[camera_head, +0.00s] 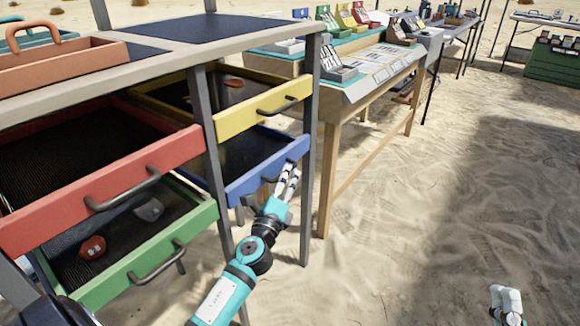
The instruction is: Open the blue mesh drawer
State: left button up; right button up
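The blue mesh drawer (268,171) sits at the lower right of the drawer rack, under the yellow drawer. It stands partly out, and its dark mesh bottom shows behind the blue front. My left gripper (289,172) is at the right part of the blue front, its pale fingers pointing up and close together. The drawer's handle is mostly hidden by the gripper, so I cannot tell whether the fingers are closed around it. My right gripper (507,300) shows only in part at the bottom right, away from the rack.
The yellow drawer (262,116), red drawer (105,190) and green drawer (145,255) also stand out from the rack. The green one holds a red and a grey object. A wooden display table (335,150) stands close right. Sand (400,230) lies clear in front.

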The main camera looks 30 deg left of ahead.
pick_arm(q)
jog(key=shift+x, duration=1.95)
grip_shut()
